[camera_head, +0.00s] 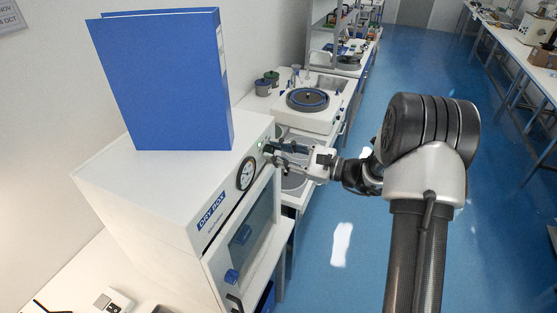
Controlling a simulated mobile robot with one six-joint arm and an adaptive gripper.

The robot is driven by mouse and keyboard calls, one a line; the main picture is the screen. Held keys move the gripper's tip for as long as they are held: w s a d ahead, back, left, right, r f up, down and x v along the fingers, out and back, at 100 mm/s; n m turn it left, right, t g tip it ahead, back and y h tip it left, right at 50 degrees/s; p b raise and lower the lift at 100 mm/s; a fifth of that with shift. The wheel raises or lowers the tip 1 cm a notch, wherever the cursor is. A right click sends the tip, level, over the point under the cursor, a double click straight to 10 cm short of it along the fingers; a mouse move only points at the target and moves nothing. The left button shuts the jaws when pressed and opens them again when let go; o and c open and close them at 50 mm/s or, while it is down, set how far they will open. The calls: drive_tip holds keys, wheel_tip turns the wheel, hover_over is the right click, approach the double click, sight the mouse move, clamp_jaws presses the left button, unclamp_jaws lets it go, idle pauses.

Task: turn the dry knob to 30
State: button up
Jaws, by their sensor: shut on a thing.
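The dry box (150,195) is a white cabinet at the left, with a blue "DRY BOX" label (212,211) on its front. A round dial with a dark rim and white face (246,173) sits on the upper front panel. A small green light (260,145) shows at the panel's right end. My gripper (272,151) comes from the right and its fingers are at the panel's right end, just right of the dial. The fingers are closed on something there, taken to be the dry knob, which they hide. The knob's setting cannot be read.
A blue binder (165,80) stands on top of the dry box. The box's glass door (245,240) with a dark handle is below the panel. A bench with a round polishing wheel (307,99) stands behind. Blue floor (400,70) is open to the right.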

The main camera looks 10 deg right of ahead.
drive_tip(key=shift+n+b, duration=0.4)
drive_tip(key=o, duration=1.1)
drive_tip(key=shift+c, duration=0.2)
drive_tip(key=v, duration=1.2)
